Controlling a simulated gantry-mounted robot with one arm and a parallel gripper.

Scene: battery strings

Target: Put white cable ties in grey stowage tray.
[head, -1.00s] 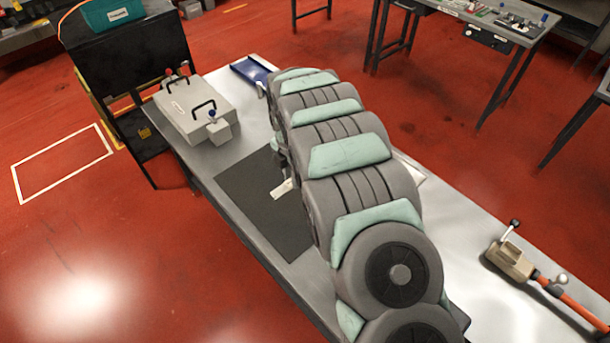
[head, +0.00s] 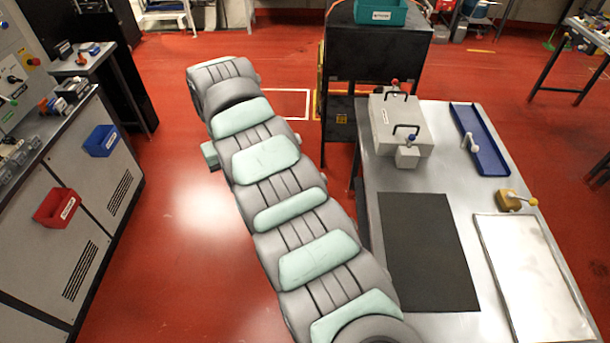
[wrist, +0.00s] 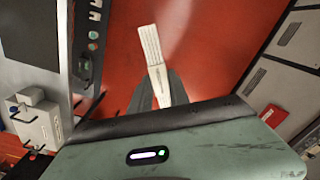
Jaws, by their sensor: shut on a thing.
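My gripper (wrist: 158,88) is shut on the white cable ties (wrist: 152,48), a slim pale bundle that sticks out past the fingertips in the wrist view. The bundle hangs over the red floor, clear of any surface. In the head view my arm reaches up and left away from the table, and its own links hide the gripper and the bundle. I cannot pick out the grey stowage tray for certain in either view.
The metal table (head: 470,215) bears a grey box with black handles (head: 402,125), a blue tray (head: 479,140), a black mat (head: 428,250) and a flat pale panel (head: 535,280). At left, a grey cabinet carries a red bin (head: 57,207) and a blue bin (head: 101,141). Open floor lies between.

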